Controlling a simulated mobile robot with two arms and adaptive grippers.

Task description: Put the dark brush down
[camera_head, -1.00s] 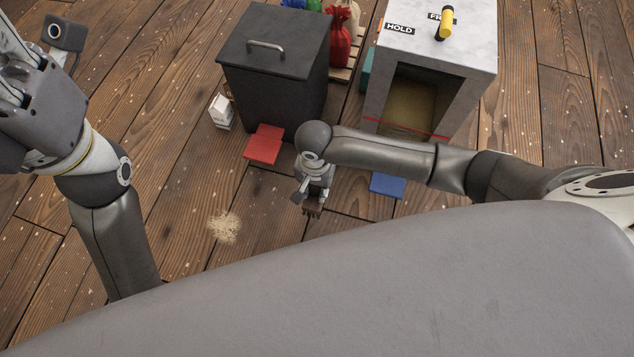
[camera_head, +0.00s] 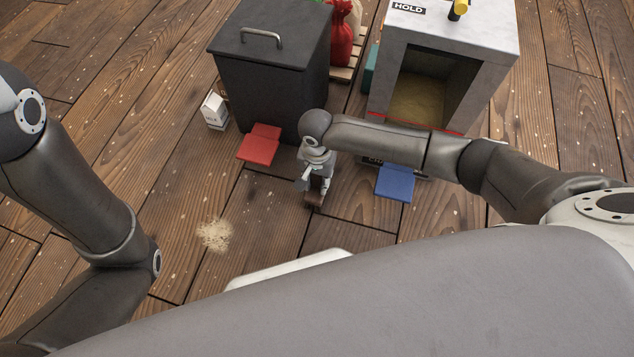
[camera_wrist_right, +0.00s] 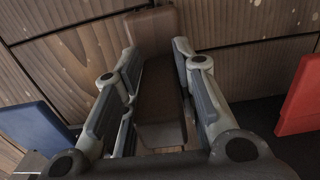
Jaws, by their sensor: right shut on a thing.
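The dark brush (camera_wrist_right: 160,100) is a dark brown block between the two fingers of my right gripper (camera_wrist_right: 155,85) in the right wrist view. A lighter brown end of it sticks out beyond the fingertips. In the head view my right gripper (camera_head: 318,178) points down near the floor, with a small brown part of the brush (camera_head: 314,199) showing below it. Whether the brush touches the floor cannot be told. Only links of my left arm show in the head view; its gripper is out of frame.
A dark bin (camera_head: 268,85) with a red pedal (camera_head: 260,145) stands behind. Right of it is a grey open-fronted box (camera_head: 450,45) labelled HOLD, with a blue pedal (camera_head: 395,183). A pale spill (camera_head: 215,235) lies on the floor at left. A small white carton (camera_head: 215,110) stands by the bin.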

